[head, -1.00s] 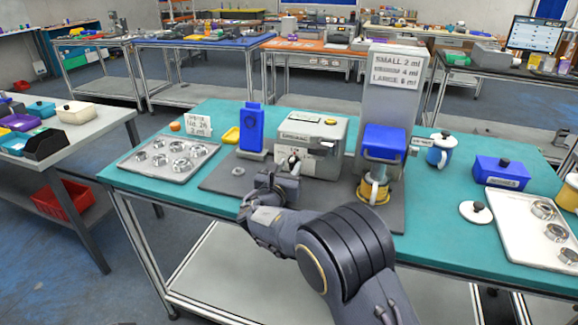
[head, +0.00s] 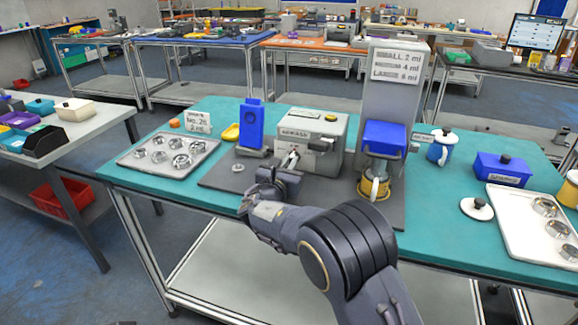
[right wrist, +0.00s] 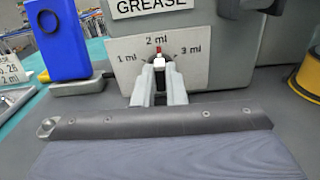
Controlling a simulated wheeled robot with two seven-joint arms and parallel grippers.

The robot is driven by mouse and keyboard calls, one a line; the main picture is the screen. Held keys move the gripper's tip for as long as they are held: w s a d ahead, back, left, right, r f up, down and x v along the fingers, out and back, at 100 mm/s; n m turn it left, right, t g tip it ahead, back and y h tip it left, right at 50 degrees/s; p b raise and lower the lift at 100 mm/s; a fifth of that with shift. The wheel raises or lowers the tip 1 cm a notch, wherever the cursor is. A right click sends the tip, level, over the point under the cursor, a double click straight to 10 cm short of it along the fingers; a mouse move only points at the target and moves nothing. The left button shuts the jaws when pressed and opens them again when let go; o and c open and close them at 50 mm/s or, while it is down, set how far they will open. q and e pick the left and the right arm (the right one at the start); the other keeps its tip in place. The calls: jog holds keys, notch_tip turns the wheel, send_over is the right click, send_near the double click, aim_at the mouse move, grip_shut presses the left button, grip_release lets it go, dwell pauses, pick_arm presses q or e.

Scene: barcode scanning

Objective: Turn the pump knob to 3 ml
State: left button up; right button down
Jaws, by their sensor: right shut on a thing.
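The grey grease pump (head: 325,131) stands on the dark mat at the middle of the teal table. In the right wrist view its white dial plate (right wrist: 195,50) reads 1 ml at left, 2 ml at top and 3 ml at right. The pump knob (right wrist: 159,62) has a white front and a red mark, which points up at 2 ml. My right gripper (right wrist: 159,74) is shut on the knob, one finger on each side; in the head view it (head: 290,160) reaches the pump's front. The fingers hide the knob's lower part. My left gripper is out of view.
A blue bottle-like object (head: 251,126) stands left of the pump. A tall grey dispenser (head: 394,90) with a blue block and a yellow-based cup stands close on the right. A tray of metal rings (head: 140,163) lies at the left.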

jog(key=m+b, duration=0.1)
jog(key=b, duration=0.1)
jog(key=m+b, duration=0.2)
jog(key=b, duration=0.1)
jog(key=m+b, duration=0.1)
jog(key=b, duration=0.1)
jog(key=shift+d+f+m+b, duration=0.15)
jog(key=shift+f+m+b, duration=0.15)
jog(key=shift+b, duration=0.1)
jog(key=shift+r+m+b, duration=0.2)
jog(key=shift+m+b, duration=0.7)
jog(key=shift+b, duration=0.2)
jog(key=c, duration=1.5)
grip_release()
jog(key=shift+s, duration=0.15)
jog(key=v, duration=0.7)
jog(key=shift+s+r, duration=0.1)
jog(key=shift+s, duration=0.2)
